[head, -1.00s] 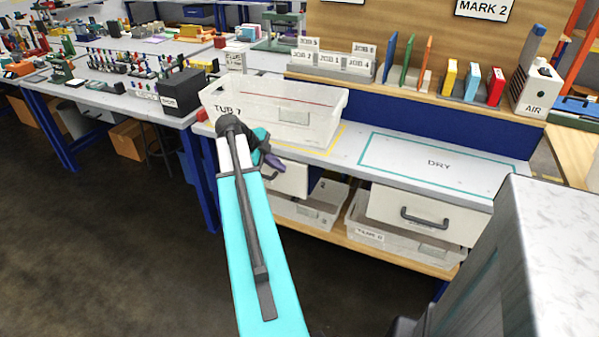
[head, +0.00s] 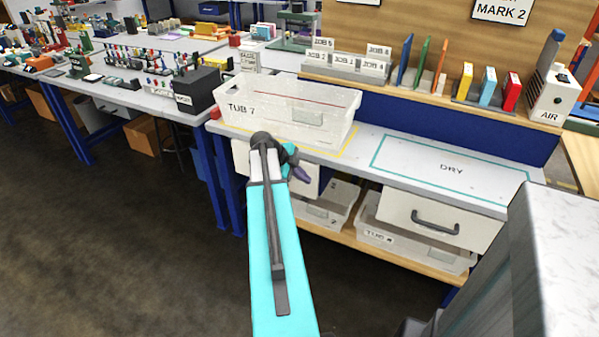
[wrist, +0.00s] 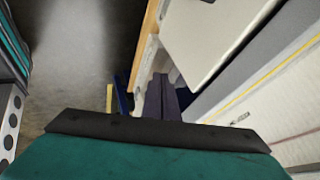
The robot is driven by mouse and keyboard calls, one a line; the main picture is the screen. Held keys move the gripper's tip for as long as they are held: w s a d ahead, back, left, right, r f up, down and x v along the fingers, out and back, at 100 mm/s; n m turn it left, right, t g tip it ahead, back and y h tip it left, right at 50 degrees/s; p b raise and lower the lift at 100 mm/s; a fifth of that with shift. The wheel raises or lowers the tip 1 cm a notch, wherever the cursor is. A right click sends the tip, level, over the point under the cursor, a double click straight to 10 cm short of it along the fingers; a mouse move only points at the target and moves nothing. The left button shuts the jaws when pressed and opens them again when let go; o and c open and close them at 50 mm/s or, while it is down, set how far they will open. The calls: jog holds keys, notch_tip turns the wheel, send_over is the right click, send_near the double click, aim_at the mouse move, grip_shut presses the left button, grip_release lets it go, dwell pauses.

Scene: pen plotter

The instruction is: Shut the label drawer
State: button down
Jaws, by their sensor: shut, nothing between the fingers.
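Two pale drawers sit under the bench top. The left drawer (head: 308,182) is below the tub marked TUB 7, partly hidden behind my arm. The right drawer (head: 430,212) is below the DRY area and has a dark handle (head: 435,223). No label is readable on either, and I cannot tell how far either one stands out. My gripper (head: 303,175) is shut and empty, with purple fingers in front of the left drawer. In the wrist view my shut fingers (wrist: 161,100) point beside a pale panel (wrist: 205,38), apparently the left drawer's front.
The clear tub marked TUB 7 (head: 245,95) stands on the bench top above the left drawer. Clear bins (head: 390,240) sit on the wooden lower shelf (head: 345,235). A grey block (head: 565,250) fills the near right. Floor to the left is open.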

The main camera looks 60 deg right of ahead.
aim_at(311, 173)
jog(key=shift+s+d+f+p, duration=0.1)
jog(key=shift+d+f+p, duration=0.1)
jog(key=shift+d, duration=0.9)
jog(key=shift+s+d+f+p, duration=0.1)
jog(key=shift+d+f+p, duration=0.1)
jog(key=shift+d, duration=0.9)
